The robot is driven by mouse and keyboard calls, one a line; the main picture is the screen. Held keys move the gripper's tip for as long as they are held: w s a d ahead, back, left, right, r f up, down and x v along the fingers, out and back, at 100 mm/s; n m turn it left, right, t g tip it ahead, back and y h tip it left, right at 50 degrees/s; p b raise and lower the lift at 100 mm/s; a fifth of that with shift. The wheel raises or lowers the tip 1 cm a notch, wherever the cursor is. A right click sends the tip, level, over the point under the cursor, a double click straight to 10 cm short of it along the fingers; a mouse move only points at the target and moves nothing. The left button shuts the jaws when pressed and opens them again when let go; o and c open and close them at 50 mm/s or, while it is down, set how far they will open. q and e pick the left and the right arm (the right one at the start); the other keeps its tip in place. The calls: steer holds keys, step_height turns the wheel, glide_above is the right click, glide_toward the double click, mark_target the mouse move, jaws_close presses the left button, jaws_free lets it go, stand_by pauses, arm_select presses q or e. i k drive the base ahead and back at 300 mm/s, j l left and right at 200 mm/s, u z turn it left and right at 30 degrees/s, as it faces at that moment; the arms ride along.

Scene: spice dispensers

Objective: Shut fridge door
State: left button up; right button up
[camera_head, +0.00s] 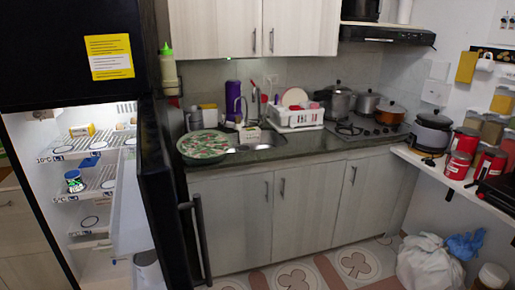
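The black fridge (80,80) stands at the left, with a yellow note on its upper door. Its lower door (162,190) is open, swung out to the right of the lit white interior (35,145), and is seen nearly edge-on. A dark vertical handle (203,245) is on the door's right-hand side in the picture. Wire shelves (105,141) inside hold a yellow and white box (82,130), a blue item (88,161) and a small blue-green jar (74,181). Neither of my grippers is in view.
The counter (290,148) with pale cabinets (240,220) begins just right of the open door. A pale container (148,268) is low by the door. White bags (430,262) lie on the floor at right. Tiled floor (310,275) shows in front of the cabinets.

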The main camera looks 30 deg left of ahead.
mark_target(145, 215)
steer(key=i+l+u, duration=0.15)
steer(key=u, duration=0.3)
steer(key=i+l+u, duration=0.2)
steer(key=u, duration=0.2)
steer(key=i+l+u, duration=0.15)
steer(key=u, duration=0.3)
steer(key=i+l+u, duration=0.1)
steer(key=l+u, duration=0.55)
steer(key=u, duration=0.2)
